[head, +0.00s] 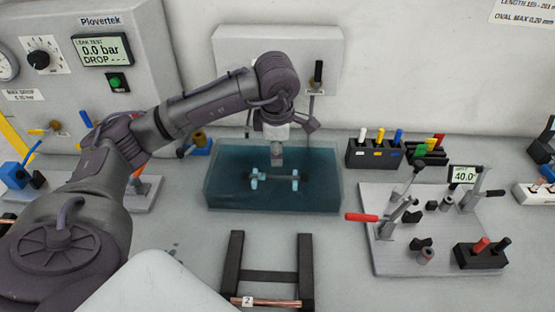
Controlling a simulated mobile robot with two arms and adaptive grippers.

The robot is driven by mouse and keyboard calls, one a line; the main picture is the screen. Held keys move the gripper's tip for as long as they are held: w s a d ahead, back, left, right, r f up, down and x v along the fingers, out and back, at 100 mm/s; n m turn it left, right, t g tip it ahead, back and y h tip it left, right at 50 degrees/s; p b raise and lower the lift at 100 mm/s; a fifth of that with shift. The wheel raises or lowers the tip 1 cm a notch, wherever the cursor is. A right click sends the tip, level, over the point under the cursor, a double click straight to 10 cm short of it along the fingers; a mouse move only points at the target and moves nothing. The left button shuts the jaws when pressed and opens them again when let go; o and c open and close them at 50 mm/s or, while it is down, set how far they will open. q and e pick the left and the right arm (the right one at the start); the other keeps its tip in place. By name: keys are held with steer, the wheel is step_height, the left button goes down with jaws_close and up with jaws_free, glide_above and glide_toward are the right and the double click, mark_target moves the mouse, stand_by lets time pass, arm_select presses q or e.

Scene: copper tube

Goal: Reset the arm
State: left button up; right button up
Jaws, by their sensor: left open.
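My left arm reaches in from the left and bends down over a clear blue-tinted water tank (222,190). My left gripper (281,128) hangs above the back part of the tank, with its jaws open; I see nothing held in it. A grey block (277,155) shows just below it. Inside the tank sits a dark bar with light blue clamps (295,180). A copper tube (275,302) with a tag marked 2 lies across the front of a black rack (235,262) at the bottom edge. My right gripper is not in view.
A leak tester (102,48) reading 0.0 bar stands at the back left. A grey plate (385,258) with toggle clamps and a red handle lies at right. A black holder (375,153) with coloured handles stands behind it. The bench between rack and plate is clear.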

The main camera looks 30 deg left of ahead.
arm_select(q)
steer(key=shift+s+r, duration=0.1)
steer(key=shift+r, duration=0.4)
